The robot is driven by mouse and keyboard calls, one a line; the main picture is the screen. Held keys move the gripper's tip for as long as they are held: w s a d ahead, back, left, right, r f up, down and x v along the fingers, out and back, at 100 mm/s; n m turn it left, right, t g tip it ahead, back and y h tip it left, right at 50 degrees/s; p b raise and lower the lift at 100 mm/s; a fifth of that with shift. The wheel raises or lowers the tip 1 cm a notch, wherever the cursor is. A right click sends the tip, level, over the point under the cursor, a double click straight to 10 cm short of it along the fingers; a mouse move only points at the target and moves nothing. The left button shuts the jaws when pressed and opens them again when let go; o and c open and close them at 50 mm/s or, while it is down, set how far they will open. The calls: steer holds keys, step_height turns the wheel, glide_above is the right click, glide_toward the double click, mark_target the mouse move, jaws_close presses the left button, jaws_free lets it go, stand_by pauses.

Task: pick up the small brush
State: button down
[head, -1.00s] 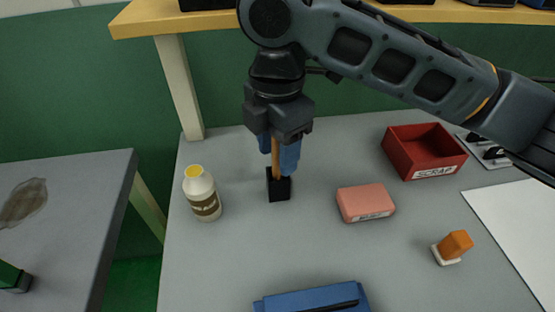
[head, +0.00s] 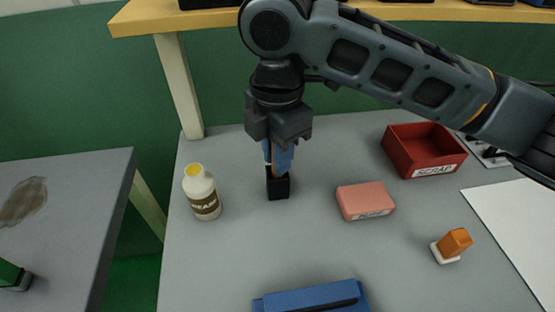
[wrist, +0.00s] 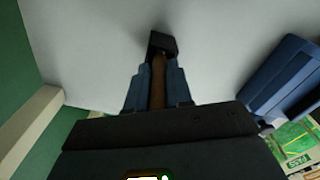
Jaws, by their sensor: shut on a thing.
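The small brush (head: 278,188) stands upright on the grey table, its black block-shaped end down and its brown handle up. It also shows in the wrist view (wrist: 163,43), with the brown handle running between the blue fingers. My gripper (head: 279,160) points down over it and is shut on the handle, just above the black end. The upper handle is hidden by the fingers and wrist. I cannot tell whether the black end touches the table.
A white bottle (head: 202,193) stands close on the left. A pink block (head: 366,201) lies to the right, with a red scrap box (head: 424,152) behind it. An orange stamp-like piece (head: 453,245) and a blue case (head: 312,298) are nearer the front. A yellow shelf (head: 150,18) runs above the back.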

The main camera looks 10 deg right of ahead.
steer(key=shift+r, duration=0.15)
step_height(320, 180, up, 18)
steer(key=shift+p, duration=0.3)
stand_by(0.4)
stand_by(0.7)
